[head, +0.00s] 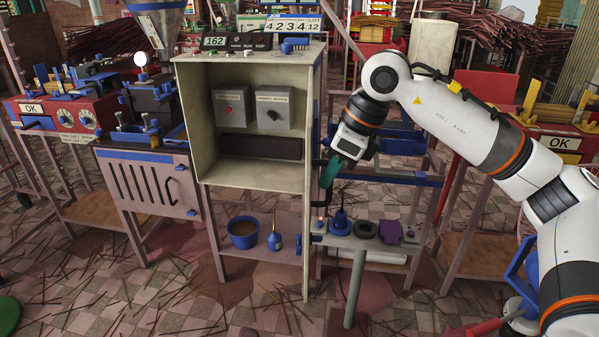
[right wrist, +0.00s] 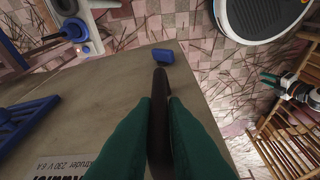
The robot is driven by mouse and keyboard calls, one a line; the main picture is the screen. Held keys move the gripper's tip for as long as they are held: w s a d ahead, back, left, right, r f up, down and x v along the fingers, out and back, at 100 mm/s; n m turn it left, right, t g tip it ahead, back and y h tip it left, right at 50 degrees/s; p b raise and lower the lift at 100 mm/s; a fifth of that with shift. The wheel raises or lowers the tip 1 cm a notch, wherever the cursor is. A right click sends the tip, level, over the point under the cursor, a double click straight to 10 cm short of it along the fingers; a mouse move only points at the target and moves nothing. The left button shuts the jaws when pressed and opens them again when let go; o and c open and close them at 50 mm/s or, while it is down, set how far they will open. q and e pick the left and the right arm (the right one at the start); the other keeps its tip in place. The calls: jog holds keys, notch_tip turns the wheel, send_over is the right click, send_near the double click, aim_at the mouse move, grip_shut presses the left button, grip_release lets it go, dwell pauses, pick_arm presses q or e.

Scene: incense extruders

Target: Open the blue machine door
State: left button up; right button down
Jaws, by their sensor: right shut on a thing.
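The machine cabinet (head: 250,55) is cream-coloured with blue trim, and its front stands open, showing two grey switch boxes inside. Its door (head: 311,130) is seen nearly edge-on at the right side of the opening, swung out. In the right wrist view the door (right wrist: 105,115) is a flat grey-beige panel with a printed extruder label. My right gripper (head: 331,172) is at the door's right face, its green fingers shut on the black handle (right wrist: 159,110). What looks like my left gripper (right wrist: 270,83) shows small at the right of the wrist view; its opening is unclear.
A small shelf (head: 340,242) with round parts and a purple piece sits just below my right gripper. A blue bowl (head: 243,232) and a blue oil can (head: 274,240) stand under the cabinet. A red machine (head: 68,115) is at left. Thin sticks litter the floor.

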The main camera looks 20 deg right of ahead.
pick_arm(q)
jog(key=shift+s+r, duration=0.1)
jog(key=shift+r, duration=0.3)
pick_arm(e)
jog(key=d, duration=0.1)
jog(key=s+d, duration=0.1)
jog(key=d, duration=0.1)
jog(key=shift+r, duration=0.1)
jog(key=c, duration=1.5)
grip_release()
pick_arm(q)
jog(key=shift+s+f, duration=0.1)
jog(key=shift+f, duration=0.05)
